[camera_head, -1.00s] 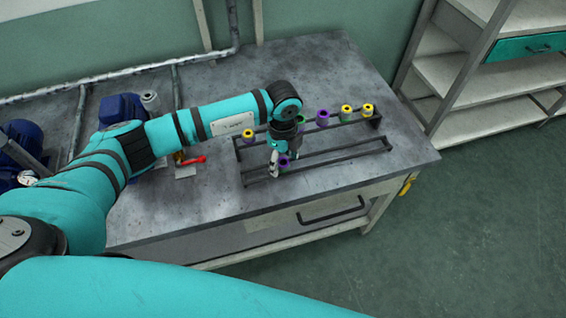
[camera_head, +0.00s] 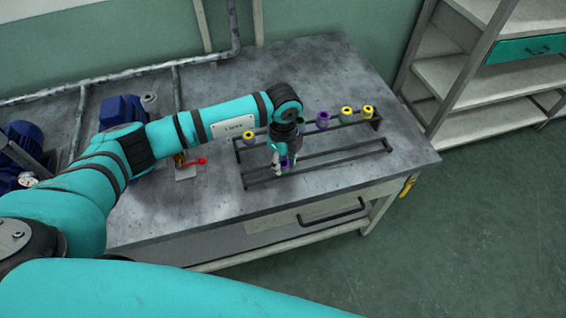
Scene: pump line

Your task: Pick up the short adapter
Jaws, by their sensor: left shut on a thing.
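My left gripper (camera_head: 278,168) points down over the front bar of the black rack and is shut on a small purple piece (camera_head: 285,161), which looks like the short adapter. The fingers hide most of the piece, and I cannot tell whether it is clear of the rack. My right gripper is not in view.
The black rack (camera_head: 340,155) stands on the grey workbench (camera_head: 225,195). Its back row holds a yellow piece (camera_head: 249,138), a purple one (camera_head: 323,120), a green-and-yellow one (camera_head: 346,115) and another yellow one (camera_head: 368,111). A red-handled valve (camera_head: 197,161) and blue pumps (camera_head: 122,108) are at left.

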